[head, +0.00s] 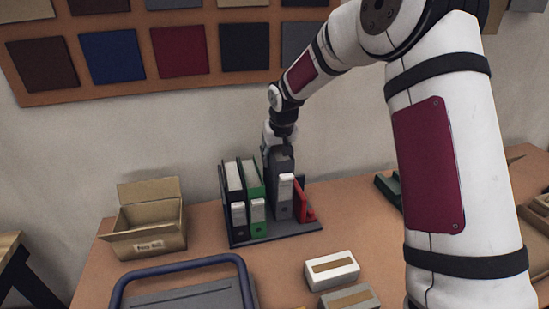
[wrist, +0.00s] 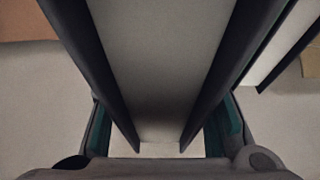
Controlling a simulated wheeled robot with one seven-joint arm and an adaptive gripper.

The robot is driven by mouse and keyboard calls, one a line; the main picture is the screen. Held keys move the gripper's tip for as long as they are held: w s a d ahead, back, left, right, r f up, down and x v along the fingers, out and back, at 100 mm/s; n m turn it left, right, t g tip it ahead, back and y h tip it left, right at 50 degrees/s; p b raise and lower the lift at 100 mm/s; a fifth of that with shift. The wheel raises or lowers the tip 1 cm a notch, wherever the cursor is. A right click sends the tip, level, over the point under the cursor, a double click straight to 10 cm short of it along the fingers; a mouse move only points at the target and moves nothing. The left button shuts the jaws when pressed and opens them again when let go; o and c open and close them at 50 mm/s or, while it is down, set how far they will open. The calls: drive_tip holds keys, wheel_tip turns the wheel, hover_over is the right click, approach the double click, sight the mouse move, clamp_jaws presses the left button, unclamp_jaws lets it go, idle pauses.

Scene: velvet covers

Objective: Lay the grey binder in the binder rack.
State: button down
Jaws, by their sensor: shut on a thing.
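The grey binder (head: 281,194) stands upright in the binder rack (head: 283,231), between the green binder (head: 252,184) and a red item (head: 305,203). My gripper (head: 279,147) is above it, shut on its top end. In the wrist view the grey binder (wrist: 160,60) fills the space between my two fingers (wrist: 167,130), with a dark cover on each side and paler grey between. Whether its bottom rests fully on the rack base is hard to tell.
A black binder (head: 233,190) stands left of the green one. An open cardboard box (head: 148,223) is to the left. A blue-handled grey case (head: 195,298) and small pale boxes (head: 332,269) are in front. Sample panels (head: 180,50) hang on the wall behind.

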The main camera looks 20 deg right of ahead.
sight(280, 155)
drive_tip(key=shift+f+b, duration=1.2)
drive_tip(key=shift+f, duration=2.8)
drive_tip(key=c, duration=0.8)
unclamp_jaws()
drive_tip(key=shift+s, duration=0.1)
drive_tip(key=shift+f, duration=0.1)
drive_tip(key=v, duration=1.2)
